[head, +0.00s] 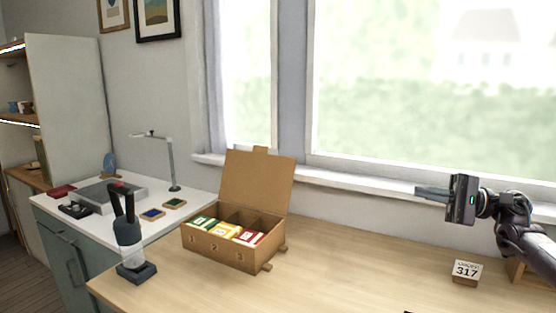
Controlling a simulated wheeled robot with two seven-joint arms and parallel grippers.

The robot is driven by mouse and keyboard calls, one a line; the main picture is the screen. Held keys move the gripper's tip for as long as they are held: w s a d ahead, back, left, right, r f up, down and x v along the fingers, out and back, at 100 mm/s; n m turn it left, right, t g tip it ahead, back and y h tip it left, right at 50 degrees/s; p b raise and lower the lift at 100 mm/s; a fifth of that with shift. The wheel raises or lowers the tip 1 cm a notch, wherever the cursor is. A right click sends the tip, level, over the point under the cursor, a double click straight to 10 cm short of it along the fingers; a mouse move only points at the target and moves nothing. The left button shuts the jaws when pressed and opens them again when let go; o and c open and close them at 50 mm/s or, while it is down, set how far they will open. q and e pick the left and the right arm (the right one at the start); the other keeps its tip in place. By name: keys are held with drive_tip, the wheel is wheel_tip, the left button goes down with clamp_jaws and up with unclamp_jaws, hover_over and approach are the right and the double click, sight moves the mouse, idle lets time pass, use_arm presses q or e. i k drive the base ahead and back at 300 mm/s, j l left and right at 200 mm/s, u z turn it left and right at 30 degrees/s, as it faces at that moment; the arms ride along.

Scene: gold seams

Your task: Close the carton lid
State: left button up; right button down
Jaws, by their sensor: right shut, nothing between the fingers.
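A brown cardboard carton (214,249) stands on the wooden table. Its lid (257,181) is open and raised at the back, leaning slightly backward, with a small tab on its top edge. Inside, a green packet (203,223), a yellow packet (224,229) and a red and white packet (248,237) sit at the front, behind the numbers 1, 2 and 3. My right gripper (432,192) is shut and empty, held above the table well to the right of the carton, fingers pointing left. My left gripper is not in view.
A sign reading 317 (466,271) stands at the right. The wooden table (345,270) is clear between carton and sign. A white side counter holds a lamp (171,165). A window sill runs behind.

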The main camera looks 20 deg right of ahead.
sight(256, 179)
drive_tip(key=i+j, duration=0.2)
drive_tip(key=i, duration=0.3)
drive_tip(key=i+j, duration=0.15)
drive_tip(key=i, duration=0.3)
drive_tip(key=i+j, duration=0.2)
drive_tip(key=i, duration=0.3)
